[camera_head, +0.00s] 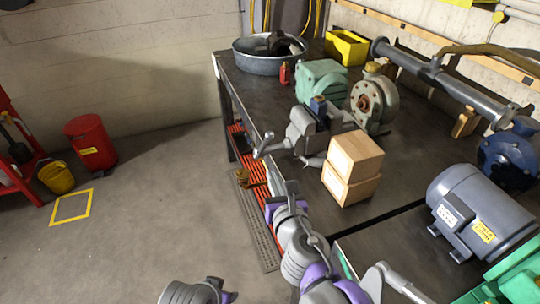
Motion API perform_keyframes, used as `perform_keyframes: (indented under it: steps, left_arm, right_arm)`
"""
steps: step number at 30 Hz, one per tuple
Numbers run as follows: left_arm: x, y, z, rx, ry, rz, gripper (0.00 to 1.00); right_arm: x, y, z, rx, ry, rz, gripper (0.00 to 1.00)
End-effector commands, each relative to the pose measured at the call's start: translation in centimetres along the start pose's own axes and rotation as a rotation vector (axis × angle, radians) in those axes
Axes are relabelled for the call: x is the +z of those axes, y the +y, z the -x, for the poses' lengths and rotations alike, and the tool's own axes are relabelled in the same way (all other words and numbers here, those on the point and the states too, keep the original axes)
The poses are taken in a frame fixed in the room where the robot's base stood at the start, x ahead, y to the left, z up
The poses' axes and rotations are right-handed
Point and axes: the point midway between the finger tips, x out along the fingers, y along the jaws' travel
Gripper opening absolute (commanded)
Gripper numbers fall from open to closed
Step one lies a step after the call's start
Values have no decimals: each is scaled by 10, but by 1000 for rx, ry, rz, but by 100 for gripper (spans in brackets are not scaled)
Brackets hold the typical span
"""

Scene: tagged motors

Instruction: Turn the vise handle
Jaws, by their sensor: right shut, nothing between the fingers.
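The grey vise (304,127) stands at the left edge of the dark workbench (262,100), with a blue block (318,105) at its jaws. Its handle (264,146) sticks out to the left past the bench edge, tilted. My right gripper (291,187) is below and a little right of the handle in the picture, apart from it, pointing up. It is shut and empty. Part of my left arm shows at the bottom edge; its gripper is not visible.
Two stacked wooden blocks (352,166) stand right of the vise. Green machinery (320,78), a round basin (270,62) and a yellow bin (346,47) are behind. A blue-grey motor (470,205) is at right.

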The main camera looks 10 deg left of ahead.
Motion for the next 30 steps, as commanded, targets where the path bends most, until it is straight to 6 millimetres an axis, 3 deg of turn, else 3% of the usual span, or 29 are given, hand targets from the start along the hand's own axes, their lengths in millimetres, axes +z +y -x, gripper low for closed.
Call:
perform_keyframes:
  steps: [6,12,30]
  left_arm:
    - [2,0,-4,0,-1,0,48]
    - [1,0,-2,0,-1,0,48]
    - [1,0,-2,0,-1,0,48]
  right_arm:
    - [-1,0,-43,0,0,-1,0]
    - [22,-1,-61,-1,0,-2,0]
    - [28,0,-68,-1,2,-1,0]
